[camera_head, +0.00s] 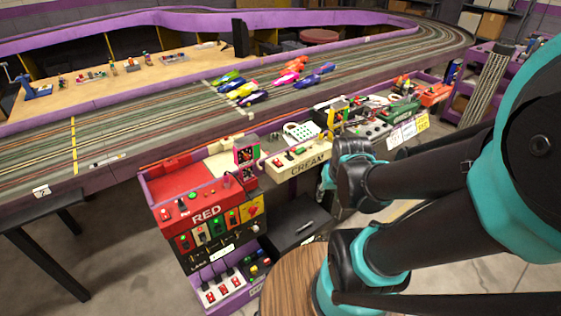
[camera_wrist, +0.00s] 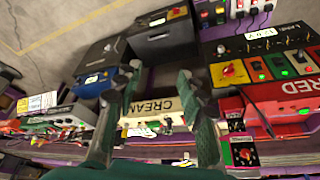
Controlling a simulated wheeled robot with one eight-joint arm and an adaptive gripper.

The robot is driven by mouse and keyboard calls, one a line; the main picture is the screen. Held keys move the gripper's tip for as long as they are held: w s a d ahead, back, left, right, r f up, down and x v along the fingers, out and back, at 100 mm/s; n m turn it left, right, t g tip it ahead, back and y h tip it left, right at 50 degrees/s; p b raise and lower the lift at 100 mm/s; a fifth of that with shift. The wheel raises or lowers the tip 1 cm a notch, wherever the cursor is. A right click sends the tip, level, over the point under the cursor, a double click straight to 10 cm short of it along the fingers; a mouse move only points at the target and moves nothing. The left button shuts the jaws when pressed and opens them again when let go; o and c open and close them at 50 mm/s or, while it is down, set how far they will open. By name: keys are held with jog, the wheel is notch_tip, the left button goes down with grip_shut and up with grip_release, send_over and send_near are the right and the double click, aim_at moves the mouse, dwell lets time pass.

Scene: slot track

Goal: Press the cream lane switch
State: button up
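The cream lane box (camera_head: 308,167), lettered CREAM, sits on the shelf beside the track, to the right of the red box. Its small switches (camera_head: 289,154) are on its top, with red and green spots. In the wrist view the CREAM panel (camera_wrist: 158,106) appears upside down between my fingers, with small switches (camera_wrist: 167,123) just beyond it. My gripper (camera_wrist: 158,76) is open and empty, its two fingers well apart on either side of the panel. I cannot tell whether they touch it. In the head view my arm hides the fingertips.
The red box (camera_head: 207,215) stands left of the cream one, with its own buttons and switches. A green box (camera_head: 398,112) and other gear stand to the right. Toy cars (camera_head: 250,98) sit on the track behind. A round wooden stool top (camera_head: 292,285) is below.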

dwell(0.4)
jog(key=shift+w+r, duration=0.1)
jog(key=shift+w, duration=0.05)
jog(key=c, duration=0.4)
jog(key=w+a+r+n, duration=0.1)
jog(key=w+n, duration=0.2)
jog(key=w, duration=0.1)
jog(key=w+a+r+n, duration=0.2)
jog(key=w+n, duration=0.2)
jog(key=w+a+r+n, duration=0.1)
jog(key=w+r+n, duration=0.1)
jog(key=w+n, duration=0.2)
jog(key=shift+w+a+g+y, duration=0.4)
jog(key=shift+w, duration=0.15)
grip_shut()
jog(key=w+a+n, duration=0.4)
jog(key=w+n, duration=0.2)
jog(key=w+a+r+n+g, duration=0.1)
jog(key=w+a+n, duration=0.3)
jog(key=w+n, duration=0.3)
jog(key=shift+w+r, duration=0.2)
jog(key=shift+r, duration=0.1)
